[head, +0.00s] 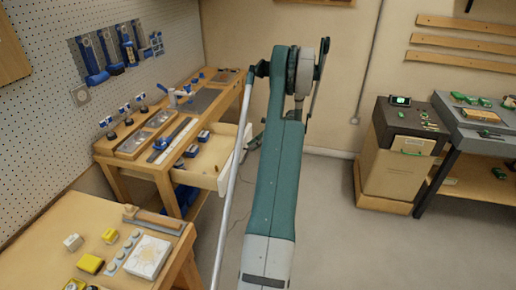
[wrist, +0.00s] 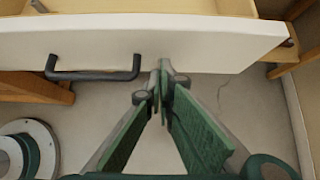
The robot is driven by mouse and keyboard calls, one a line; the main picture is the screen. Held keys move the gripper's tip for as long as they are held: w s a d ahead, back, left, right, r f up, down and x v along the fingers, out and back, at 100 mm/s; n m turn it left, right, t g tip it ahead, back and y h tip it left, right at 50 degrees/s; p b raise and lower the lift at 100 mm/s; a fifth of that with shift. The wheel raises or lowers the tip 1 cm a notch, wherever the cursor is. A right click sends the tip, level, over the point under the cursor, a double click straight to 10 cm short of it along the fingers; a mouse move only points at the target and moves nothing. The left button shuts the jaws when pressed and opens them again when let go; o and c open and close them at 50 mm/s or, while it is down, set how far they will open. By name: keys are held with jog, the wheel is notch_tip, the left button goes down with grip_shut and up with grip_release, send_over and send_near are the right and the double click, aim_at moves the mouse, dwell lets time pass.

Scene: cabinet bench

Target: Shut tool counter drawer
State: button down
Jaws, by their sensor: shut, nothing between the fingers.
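The tool counter (head: 130,170) is a wooden bench along the pegboard wall in the head view. Its drawer (head: 208,180) is pulled out to the right, with pale sides and an open top. In the wrist view the white drawer front (wrist: 200,42) spans the top, with a dark bar handle (wrist: 95,75) at the left. My gripper (wrist: 162,72) is shut and empty, its fingertips at the lower edge of the drawer front, right of the handle. I cannot tell whether they touch it. In the head view my arm hides most of the gripper.
A wooden table (head: 120,215) with yellow and white blocks stands in front at the left. A cabinet (head: 400,155) and a grey bench (head: 475,130) stand at the right. The floor (head: 340,235) between them is clear.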

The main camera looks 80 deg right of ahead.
jog(key=shift+w, duration=0.35)
send_near(214, 146)
jog(key=w, duration=0.3)
jog(key=w+f, duration=0.1)
jog(key=w, duration=0.3)
jog(key=w+f, duration=0.1)
jog(key=w, duration=0.2)
jog(key=shift+w+a+f+b, duration=0.15)
jog(key=shift+w+b, duration=0.1)
jog(key=shift+b, duration=0.15)
jog(key=shift+w, duration=0.35)
jog(key=shift+w, duration=0.15)
jog(key=shift+s, duration=0.55)
jog(key=s, duration=0.3)
jog(key=shift+s+b, duration=0.25)
jog(key=shift+b, duration=0.05)
jog(key=p+v, duration=0.2)
jog(key=v, duration=0.8)
jog(key=shift+s, duration=0.25)
